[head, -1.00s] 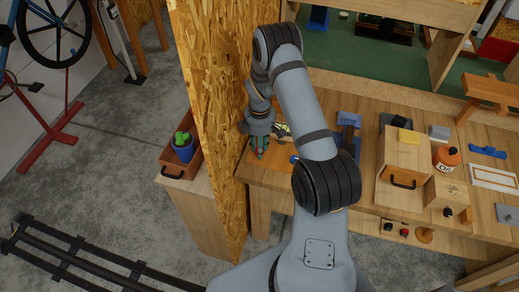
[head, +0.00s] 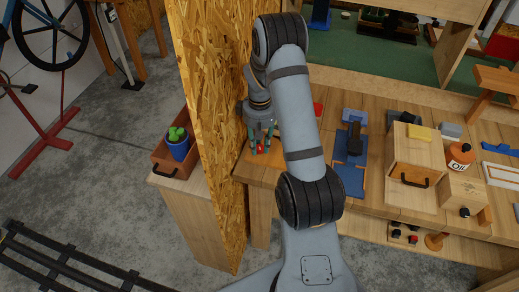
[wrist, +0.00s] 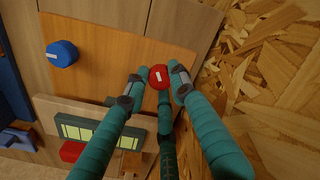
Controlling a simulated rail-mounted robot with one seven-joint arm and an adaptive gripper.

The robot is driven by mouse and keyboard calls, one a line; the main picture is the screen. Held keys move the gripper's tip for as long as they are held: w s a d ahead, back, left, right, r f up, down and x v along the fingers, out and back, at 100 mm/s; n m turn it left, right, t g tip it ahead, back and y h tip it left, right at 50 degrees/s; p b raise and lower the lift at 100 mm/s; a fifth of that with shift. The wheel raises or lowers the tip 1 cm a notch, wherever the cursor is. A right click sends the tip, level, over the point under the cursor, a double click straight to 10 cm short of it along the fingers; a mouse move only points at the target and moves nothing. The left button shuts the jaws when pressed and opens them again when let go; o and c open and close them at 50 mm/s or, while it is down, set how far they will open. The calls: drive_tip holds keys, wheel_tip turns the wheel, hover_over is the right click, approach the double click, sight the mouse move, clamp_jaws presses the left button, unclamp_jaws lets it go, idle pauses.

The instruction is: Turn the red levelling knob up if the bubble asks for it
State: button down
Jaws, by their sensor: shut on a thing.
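The red levelling knob (wrist: 159,76) sits between my fingertips in the wrist view; it also shows as a small red spot in the head view (head: 260,147). My gripper (wrist: 160,80) is closed on it, with a finger on either side and a third finger below. A blue knob (wrist: 62,53) stands apart to the left. The yellow-green level vial (wrist: 83,131) with dark marks lies below, partly covered by a finger. I cannot make out its bubble. In the head view my arm hides the vial and the blue knob.
An upright chipboard panel (head: 213,130) stands close to the left of my gripper (head: 262,146). To the right are a blue tool (head: 351,145), a wooden drawer box (head: 428,158) and an orange oil bottle (head: 459,156). A cactus pot (head: 178,146) stands beyond the panel.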

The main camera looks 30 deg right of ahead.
sight(260, 147)
drive_tip(key=shift+f+m+b, duration=0.1)
drive_tip(key=shift+m+b, duration=0.75)
drive_tip(key=shift+m, duration=0.45)
drive_tip(key=shift+s+m, duration=0.1)
drive_tip(key=shift+m, duration=0.2)
drive_tip(key=c, duration=1.5)
unclamp_jaws()
drive_tip(key=shift+o, duration=0.2)
drive_tip(key=shift+r, duration=0.2)
wheel_tip(260, 147, up, 12)
drive_tip(key=shift+f, duration=0.1)
